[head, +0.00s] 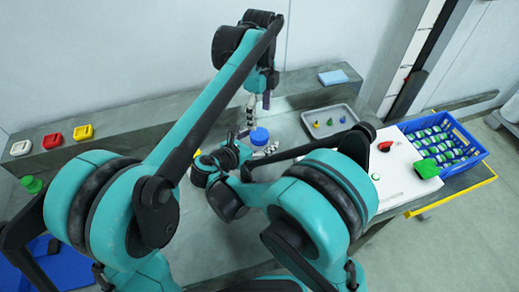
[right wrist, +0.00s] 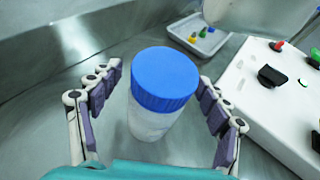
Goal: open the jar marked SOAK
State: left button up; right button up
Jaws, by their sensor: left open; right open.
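A translucent white jar with a ribbed blue lid (head: 259,136) stands on the metal worktop; no SOAK marking is readable on it. In the right wrist view the jar (right wrist: 150,125) is upright with its blue lid (right wrist: 164,75) on. My right gripper (right wrist: 160,82) is open, its fingers on either side of the jar with gaps showing. In the head view my right arm hides part of the jar. My left gripper (head: 258,104) is open and points down, just above and behind the blue lid in the picture.
A grey tray (head: 347,112) with small coloured pieces stands behind right.

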aim_at(260, 134)
grip_shut()
pick_arm(q)
jog(key=m, duration=0.4)
jog(key=shift+f, duration=0.1)
notch_tip(260, 134, down, 8)
jog(key=shift+r, duration=0.1)
dwell(0.4)
